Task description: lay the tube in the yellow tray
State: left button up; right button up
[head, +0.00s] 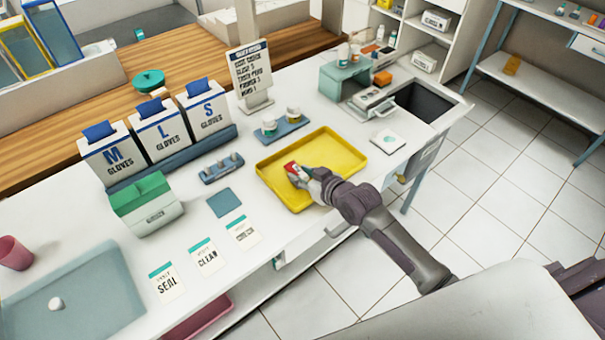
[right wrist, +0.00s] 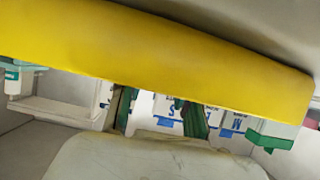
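The yellow tray (head: 340,150) lies on the white counter, right of its middle. My right gripper (head: 293,174) reaches over the tray's near left part, its tips low. A small red and white thing (head: 290,167), perhaps the tube, shows at the fingertips; the gripper covers part of it. I cannot tell whether it is gripped or rests on the tray. In the right wrist view a broad yellow band (right wrist: 160,65), which looks like the tray close up, hides the fingertips. My left gripper is not in view.
Glove boxes (head: 160,135) stand left of the tray. A blue rack with small jars (head: 283,128) is just behind it. A small blue-grey holder (head: 221,168) and a blue pad (head: 224,202) lie to its left. A white square pad (head: 388,142) lies to its right.

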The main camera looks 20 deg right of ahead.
jog(key=o, duration=0.5)
jog(key=v, duration=1.2)
